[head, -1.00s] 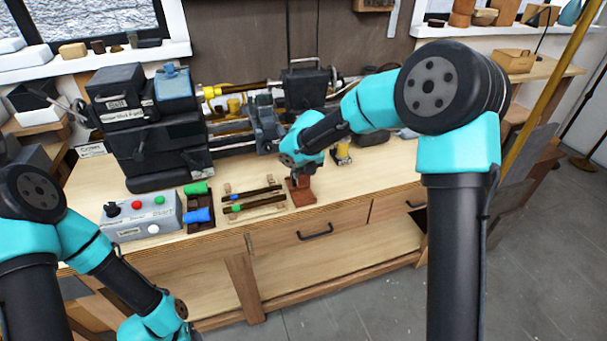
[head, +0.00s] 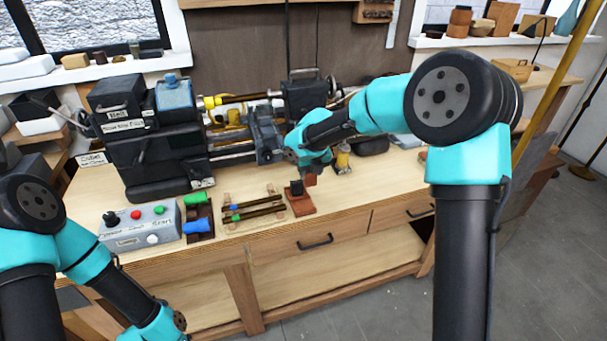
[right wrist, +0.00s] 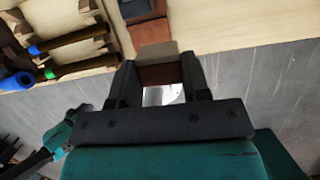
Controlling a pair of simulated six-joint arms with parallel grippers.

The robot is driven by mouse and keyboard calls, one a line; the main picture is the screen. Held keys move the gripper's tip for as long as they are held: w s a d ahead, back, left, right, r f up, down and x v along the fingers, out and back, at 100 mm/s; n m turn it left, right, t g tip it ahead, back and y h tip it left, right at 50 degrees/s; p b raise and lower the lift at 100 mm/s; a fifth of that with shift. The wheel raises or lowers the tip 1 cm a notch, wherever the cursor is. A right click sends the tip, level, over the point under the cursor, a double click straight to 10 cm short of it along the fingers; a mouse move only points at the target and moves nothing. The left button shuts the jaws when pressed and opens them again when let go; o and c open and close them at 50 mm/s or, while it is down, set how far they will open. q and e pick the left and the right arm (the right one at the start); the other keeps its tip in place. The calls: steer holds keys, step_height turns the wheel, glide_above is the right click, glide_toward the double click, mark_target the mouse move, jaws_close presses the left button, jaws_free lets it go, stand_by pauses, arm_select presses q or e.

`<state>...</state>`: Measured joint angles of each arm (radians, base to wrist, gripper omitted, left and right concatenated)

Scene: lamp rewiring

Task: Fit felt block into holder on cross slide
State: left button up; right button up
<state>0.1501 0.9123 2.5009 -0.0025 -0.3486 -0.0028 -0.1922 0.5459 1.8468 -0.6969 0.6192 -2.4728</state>
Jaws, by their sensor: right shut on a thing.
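My right gripper (head: 310,178) is shut on a small red-brown block, apparently the felt block (head: 311,180), above the bench. In the right wrist view the block (right wrist: 158,66) sits between the two fingers and has a grey-tan top face. A red-brown stand (head: 300,207) with a black piece (head: 297,187) on it is just left of and below the gripper. The cross slide (head: 266,138) is on the lathe behind; its holder cannot be made out. My left arm is low at left; a dark end of it (right wrist: 77,112) shows small in the right wrist view, its jaws unclear.
A control box (head: 140,226) with buttons, green- and blue-handled tools (head: 197,215) and a rack of dark rods (head: 252,208) lie left of the stand. The bench front right is clear.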

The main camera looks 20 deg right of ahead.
steer(key=w+d+r+m, duration=0.1)
steer(key=d+r, duration=0.3)
steer(key=d, duration=0.4)
steer(key=d+r+m+h, duration=0.1)
steer(key=d+r+m, duration=0.15)
steer(key=d, duration=0.45)
steer(key=w+d+r+m, duration=0.1)
steer(key=d+r, duration=0.4)
steer(key=d, duration=0.3)
steer(key=s+d+r+m, duration=0.1)
steer(key=s+d+r, duration=0.2)
steer(key=d, duration=0.4)
steer(key=s+d+r+m, duration=0.1)
steer(key=s+d+r, duration=0.3)
steer(key=d, duration=0.3)
steer(key=s+d+r+m+h, duration=0.1)
steer(key=s+d+r, duration=0.3)
steer(key=d+r, duration=0.2)
steer(key=shift+s+d+g, duration=0.15)
steer(key=shift+d+g, duration=0.25)
steer(key=shift+d, duration=0.25)
steer(key=shift+a, duration=0.1)
